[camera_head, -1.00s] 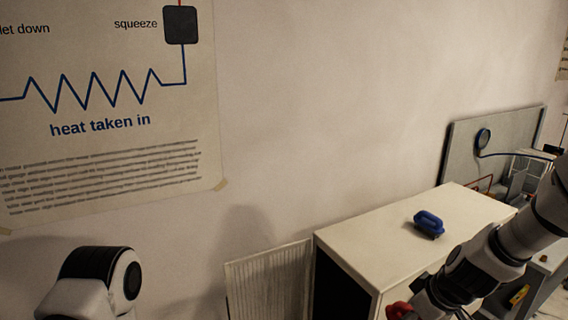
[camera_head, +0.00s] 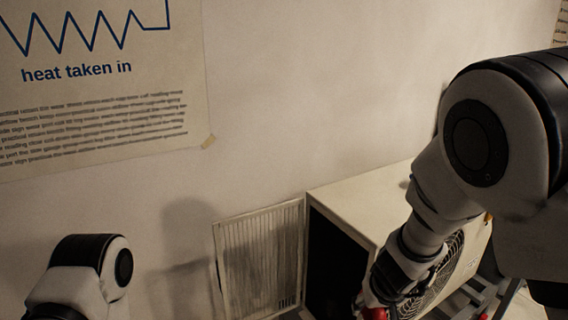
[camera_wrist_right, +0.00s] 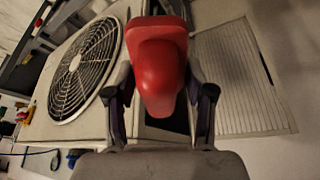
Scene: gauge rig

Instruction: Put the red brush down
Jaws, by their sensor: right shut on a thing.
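The red brush (camera_wrist_right: 160,70) is held between the fingers of my right gripper (camera_wrist_right: 163,105) in the right wrist view. Both dark fingers press on its sides. In the head view only a bit of the red brush (camera_head: 374,313) shows at the bottom edge, in front of the white unit, below its top. Most of the brush and the fingertips are cut off there. My left gripper is not in view; only a part of my left arm shows at the lower left of the head view.
A white box-shaped unit (camera_head: 352,200) with a round fan grille (camera_wrist_right: 84,68) stands by the wall. A finned panel (camera_head: 262,262) stands beside its dark open side. A small blue object (camera_wrist_right: 75,156) shows at the lower left of the wrist view. My right arm hides much of the unit.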

